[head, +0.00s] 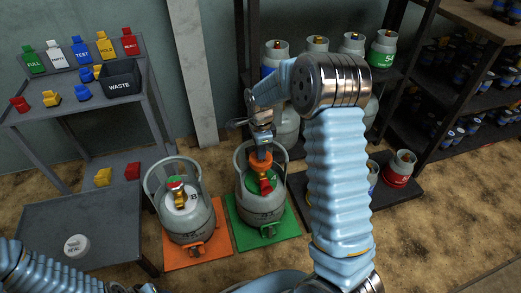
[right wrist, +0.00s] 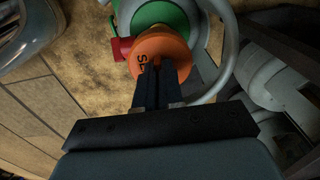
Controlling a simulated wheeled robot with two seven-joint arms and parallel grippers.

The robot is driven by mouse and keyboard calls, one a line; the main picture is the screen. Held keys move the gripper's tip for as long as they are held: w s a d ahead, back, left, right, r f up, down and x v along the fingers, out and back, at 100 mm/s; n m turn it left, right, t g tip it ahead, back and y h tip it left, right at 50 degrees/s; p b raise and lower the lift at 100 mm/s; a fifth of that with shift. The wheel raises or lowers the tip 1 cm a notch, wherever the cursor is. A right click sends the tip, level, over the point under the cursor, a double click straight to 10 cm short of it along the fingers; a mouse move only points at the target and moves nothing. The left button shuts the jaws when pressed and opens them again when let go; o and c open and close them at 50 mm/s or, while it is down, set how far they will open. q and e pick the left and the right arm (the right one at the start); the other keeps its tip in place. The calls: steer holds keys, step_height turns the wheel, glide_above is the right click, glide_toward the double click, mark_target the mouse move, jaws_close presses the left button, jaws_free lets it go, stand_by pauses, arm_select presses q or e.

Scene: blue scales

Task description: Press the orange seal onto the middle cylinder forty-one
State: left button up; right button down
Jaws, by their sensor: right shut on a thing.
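My right gripper (head: 258,142) is shut on the orange seal (head: 261,162), over the valve of the grey cylinder (head: 262,205) on the green mat. In the right wrist view my right gripper (right wrist: 160,72) has its fingertips together at the orange seal (right wrist: 160,50), which bears dark letters. The green top (right wrist: 158,15) and a red part (right wrist: 121,48) of the valve show behind the seal. I cannot tell whether the seal touches the valve. The number on this cylinder is not readable. My left arm shows at the lower left; its gripper is out of view.
Another grey cylinder (head: 190,215) stands on an orange mat (head: 197,255) to the left. A white seal (head: 76,245) lies on the low grey table (head: 60,215). A shelf with tags and a waste bin (head: 121,78) stands at the left. More cylinders stand on racks behind.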

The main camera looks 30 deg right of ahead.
steer(key=shift+f+b, duration=0.6)
steer(key=shift+f, duration=0.55)
steer(key=c, duration=1.2)
jaws_free()
